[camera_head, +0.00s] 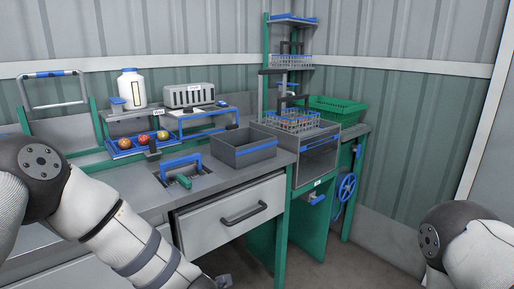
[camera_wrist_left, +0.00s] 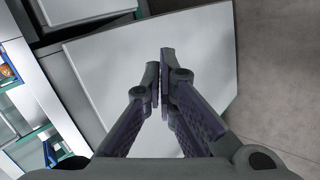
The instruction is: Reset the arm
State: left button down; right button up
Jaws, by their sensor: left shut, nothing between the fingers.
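My left arm comes in from the left in the head view, in front of the workbench (camera_head: 148,190). Only a dark bit of the left gripper (camera_head: 223,281) shows at the bottom edge there, low in front of the drawer. In the wrist view the left gripper (camera_wrist_left: 163,58) has its fingers together with nothing between them. A pale flat panel lies behind the fingers. My right arm shows at the lower right of the head view; its gripper is out of the picture.
A grey drawer (camera_head: 232,205) with a dark handle stands out a little from the bench. A grey crate (camera_head: 243,151), a tray (camera_head: 128,152) with round fruit and a white bottle (camera_head: 131,88) are on the bench. A blue handwheel (camera_head: 346,187) is at right. Floor between the arms is clear.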

pick_arm(q)
jog(key=s+a+f+m+g+h, duration=0.1)
jog(key=s+f+m+g+h, duration=0.1)
jog(key=s+f+m, duration=0.65)
jog(key=s+a+f+m+g+h, duration=0.1)
jog(key=s+f+m+g, duration=0.15)
jog(key=s+m, duration=0.65)
jog(key=s+a+m+g, duration=0.1)
jog(key=s+m+g, duration=0.1)
jog(key=s, duration=0.9)
jog(key=s+a+f+m+g+h, duration=0.1)
jog(key=s+a+m+g, duration=0.1)
jog(key=s, duration=0.9)
jog(key=shift+m+g, duration=0.35)
